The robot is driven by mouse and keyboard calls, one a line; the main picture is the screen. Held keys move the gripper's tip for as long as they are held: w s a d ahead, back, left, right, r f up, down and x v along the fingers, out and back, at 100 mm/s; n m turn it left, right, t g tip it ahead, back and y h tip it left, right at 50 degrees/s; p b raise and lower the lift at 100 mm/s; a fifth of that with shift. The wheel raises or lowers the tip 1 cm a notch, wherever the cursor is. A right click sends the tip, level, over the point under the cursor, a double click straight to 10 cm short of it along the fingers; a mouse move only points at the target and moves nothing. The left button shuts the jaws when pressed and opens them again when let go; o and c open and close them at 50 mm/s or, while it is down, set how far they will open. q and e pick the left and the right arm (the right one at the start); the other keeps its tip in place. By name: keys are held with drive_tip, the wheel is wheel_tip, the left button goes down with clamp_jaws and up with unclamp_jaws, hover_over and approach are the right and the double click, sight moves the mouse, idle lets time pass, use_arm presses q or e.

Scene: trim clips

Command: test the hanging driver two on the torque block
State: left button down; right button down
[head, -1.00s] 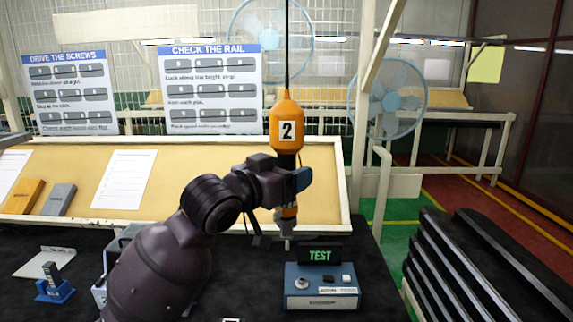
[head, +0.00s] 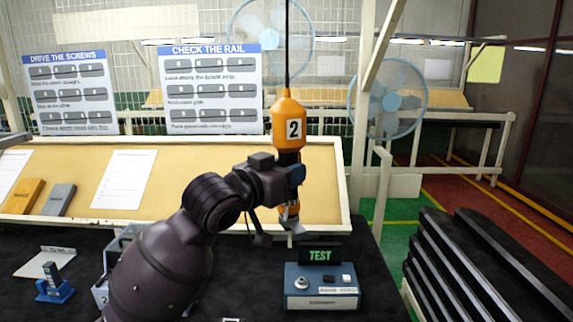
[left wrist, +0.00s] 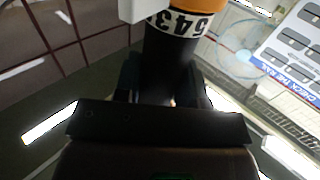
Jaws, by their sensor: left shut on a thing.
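The orange hanging driver marked 2 (head: 290,125) hangs upright on a dark cable. My left gripper (head: 292,178) is shut on its dark middle part, below the number label. In the left wrist view the driver's black body (left wrist: 168,65) stands between my fingers, with a numbered ring above it. The driver's tip hangs above the blue torque block (head: 321,288), a little to the left of its middle, and looks apart from it. My right gripper is not in view.
A blue fixture (head: 54,286) stands on the black table at the left. A sloped tan board (head: 230,180) with papers lies behind. Dark trim rails (head: 480,265) are stacked at the right. The table around the block is mostly clear.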

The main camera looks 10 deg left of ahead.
use_arm(q)
drive_tip(key=w, duration=1.4)
wheel_tip(320, 180, down, 21)
drive_tip(key=b, duration=0.7)
drive_tip(key=shift+w+d, duration=0.2)
drive_tip(key=shift+d, duration=0.25)
drive_tip(key=shift+s+f+b, duration=0.1)
drive_tip(key=shift+f+b, duration=0.25)
drive_tip(key=shift+f, duration=0.65)
idle(1.1)
drive_tip(key=shift+r, duration=0.1)
wheel_tip(320, 180, up, 6)
drive_tip(key=p, duration=0.5)
drive_tip(key=shift+r, duration=0.25)
idle(1.2)
